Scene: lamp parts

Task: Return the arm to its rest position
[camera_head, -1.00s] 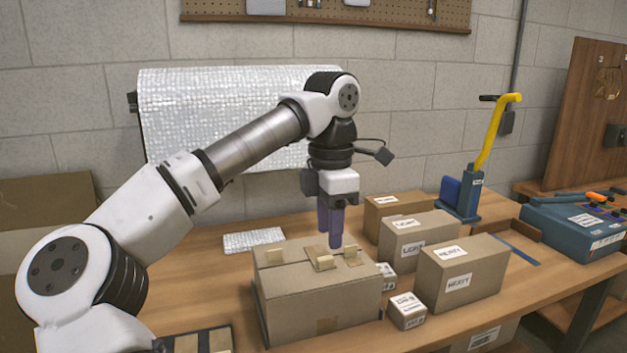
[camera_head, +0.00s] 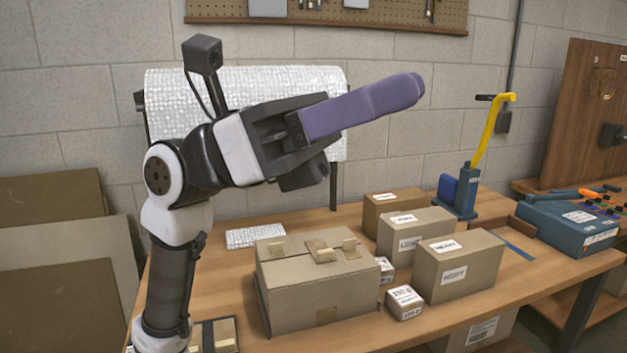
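My gripper (camera_head: 418,88) is raised high above the table, with its purple fingers pointing to the right and slightly up. From this angle only one finger outline shows, so the gap between the fingers cannot be judged. I see nothing held at the fingertips. My arm stands folded upright at the left of the view, with the wrist bent over to the right. The gripper is clear of the boxes below it.
A large cardboard box (camera_head: 325,297) with small wooden blocks on top sits on the wooden table (camera_head: 500,292). Several smaller labelled boxes stand to its right. A blue device with a yellow lever (camera_head: 480,150) stands behind them. A silver roll (camera_head: 170,110) is against the wall.

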